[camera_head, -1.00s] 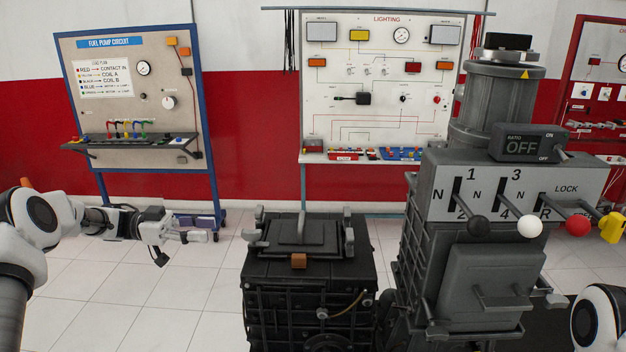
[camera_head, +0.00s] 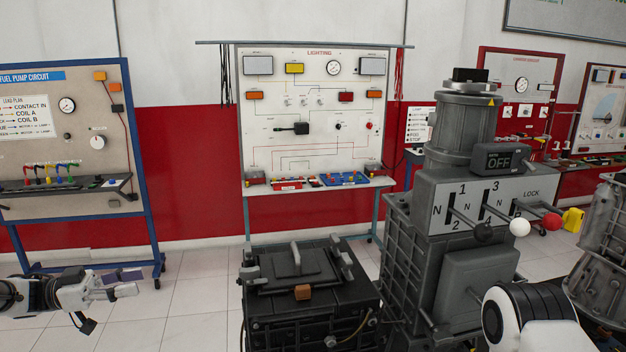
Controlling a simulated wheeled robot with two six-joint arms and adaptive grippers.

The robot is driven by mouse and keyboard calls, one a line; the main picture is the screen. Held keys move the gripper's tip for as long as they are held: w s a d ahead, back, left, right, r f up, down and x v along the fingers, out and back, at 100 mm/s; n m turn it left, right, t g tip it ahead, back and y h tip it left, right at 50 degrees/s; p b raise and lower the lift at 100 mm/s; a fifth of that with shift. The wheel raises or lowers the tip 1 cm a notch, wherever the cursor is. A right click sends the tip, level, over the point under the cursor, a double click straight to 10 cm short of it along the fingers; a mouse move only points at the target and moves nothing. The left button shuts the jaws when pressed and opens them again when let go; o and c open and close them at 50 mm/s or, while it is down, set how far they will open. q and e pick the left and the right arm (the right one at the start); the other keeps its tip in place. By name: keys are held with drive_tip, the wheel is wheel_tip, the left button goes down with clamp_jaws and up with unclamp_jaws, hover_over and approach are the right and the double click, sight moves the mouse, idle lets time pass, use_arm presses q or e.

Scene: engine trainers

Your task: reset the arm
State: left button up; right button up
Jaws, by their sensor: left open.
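My left gripper (camera_head: 122,285) is at the lower left, pointing right, with its jaws open and nothing between them. It hangs in front of the fuel pump board's stand, well left of the black engine trainer and apart from it. My left arm (camera_head: 30,296) comes in from the left edge, partly cut off. My right arm (camera_head: 530,318) shows at the lower right in front of the grey gearbox trainer. The right gripper is not in view.
A black engine trainer (camera_head: 308,318) stands at the lower middle. A grey gearbox trainer (camera_head: 470,275) with levers stands right of it. A fuel pump board (camera_head: 60,140) and a lighting board (camera_head: 315,150) stand behind. Tiled floor (camera_head: 190,305) is free between gripper and engine.

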use_arm(q)
drive_tip(key=w+d+f+n+t, duration=0.3)
drive_tip(key=w+d+f, duration=0.1)
drive_tip(key=d, duration=0.3)
drive_tip(key=s+d+f+n+t+y+b, duration=0.15)
drive_tip(key=d+f+n+y, duration=0.35)
drive_tip(key=f, duration=0.5)
drive_tip(key=s+d+f+n+t+y+b, duration=0.1)
drive_tip(key=s+d+f+n+t+y, duration=0.25)
drive_tip(key=f, duration=0.75)
drive_tip(key=s+d+f+n+g+y, duration=0.25)
drive_tip(key=s+f+g+y, duration=0.45)
drive_tip(key=s+f, duration=0.8)
drive_tip(key=s+a+g+y, duration=0.1)
drive_tip(key=s+g, duration=0.2)
drive_tip(key=s, duration=0.7)
drive_tip(key=s+a+g+y+b, duration=0.1)
drive_tip(key=s+g, duration=0.2)
drive_tip(key=s, duration=0.6)
drive_tip(key=shift+s+a+n, duration=0.35)
drive_tip(key=shift+s+n, duration=0.05)
use_arm(e)
drive_tip(key=f, duration=0.2)
drive_tip(key=d+f, duration=0.1)
drive_tip(key=f, duration=0.1)
drive_tip(key=shift+w+f, duration=0.2)
use_arm(q)
drive_tip(key=shift+w+r+y, duration=0.1)
drive_tip(key=shift+y, duration=0.15)
